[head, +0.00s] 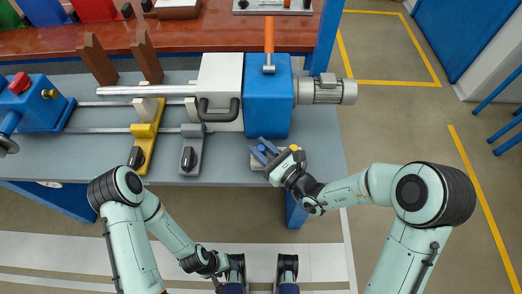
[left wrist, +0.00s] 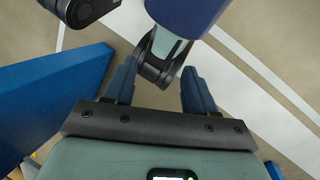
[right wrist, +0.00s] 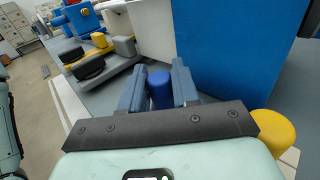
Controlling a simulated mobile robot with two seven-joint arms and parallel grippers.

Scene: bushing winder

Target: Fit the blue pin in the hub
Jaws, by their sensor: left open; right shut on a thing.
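The blue pin (right wrist: 159,90) stands between the two fingers of my right gripper (right wrist: 157,78) in the right wrist view. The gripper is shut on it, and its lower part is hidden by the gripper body. In the head view, my right gripper (head: 266,150) is at the front edge of the grey bench, just in front of the blue housing. My left gripper (left wrist: 160,82) is open and empty, low in front of the bench, with its fingers pointing toward my own base. I cannot tell which part is the hub.
A yellow pin (right wrist: 273,132) stands right of my right gripper. The blue housing (head: 267,97) rises close behind it, joined to a white box (head: 219,75) and a grey motor (head: 328,90). Black-knobbed clamps, one yellow (head: 147,137), stand left on the grey bench (head: 318,150).

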